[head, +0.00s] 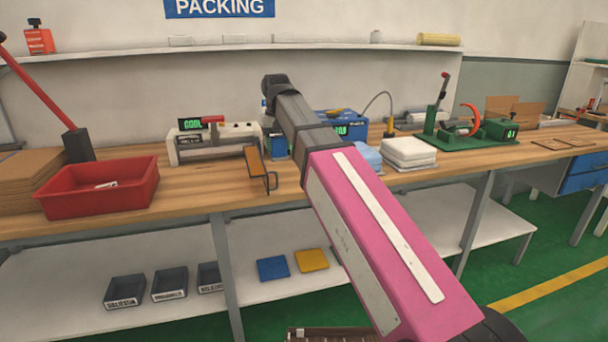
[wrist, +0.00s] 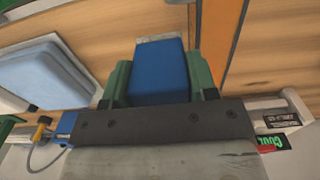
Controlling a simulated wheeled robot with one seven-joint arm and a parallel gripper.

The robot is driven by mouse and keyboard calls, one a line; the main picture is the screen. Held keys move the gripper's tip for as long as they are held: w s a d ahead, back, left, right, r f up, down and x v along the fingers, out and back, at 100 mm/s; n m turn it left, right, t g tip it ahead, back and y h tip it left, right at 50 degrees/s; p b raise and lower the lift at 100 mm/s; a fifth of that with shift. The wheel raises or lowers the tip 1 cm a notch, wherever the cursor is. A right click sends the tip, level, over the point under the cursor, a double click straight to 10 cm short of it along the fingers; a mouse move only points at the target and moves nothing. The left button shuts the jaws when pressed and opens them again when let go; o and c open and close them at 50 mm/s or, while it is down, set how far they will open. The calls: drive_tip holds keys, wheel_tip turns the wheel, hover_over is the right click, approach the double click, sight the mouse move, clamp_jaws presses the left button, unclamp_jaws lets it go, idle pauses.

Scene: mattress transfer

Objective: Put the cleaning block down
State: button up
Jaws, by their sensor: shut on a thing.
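My gripper (wrist: 159,76) is shut on a blue block with a greyish far end, the cleaning block (wrist: 160,72), in the wrist view. Its green fingers press on the left and right sides of the block. The block is over the wooden bench top; I cannot tell whether it touches the wood. In the head view my arm reaches over the bench, and its links hide the gripper and the block.
The wooden bench (head: 205,186) holds a red tray (head: 100,190), a white device with a green display (head: 213,143), an orange-brown panel on a stand (head: 254,163), folded white cloths (head: 408,152) and a green fixture (head: 465,135). Bare wood shows in front.

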drive_tip(key=w+d+f, duration=0.4)
drive_tip(key=w+d, duration=0.1)
drive_tip(key=w+d+f, duration=0.2)
drive_tip(key=d, duration=0.1)
drive_tip(key=shift+w+f, duration=0.4)
drive_tip(key=shift+f, duration=2)
drive_tip(key=shift+f, duration=0.1)
drive_tip(key=o, duration=0.8)
wheel_tip(320, 180, up, 12)
drive_tip(key=shift+r, duration=0.15)
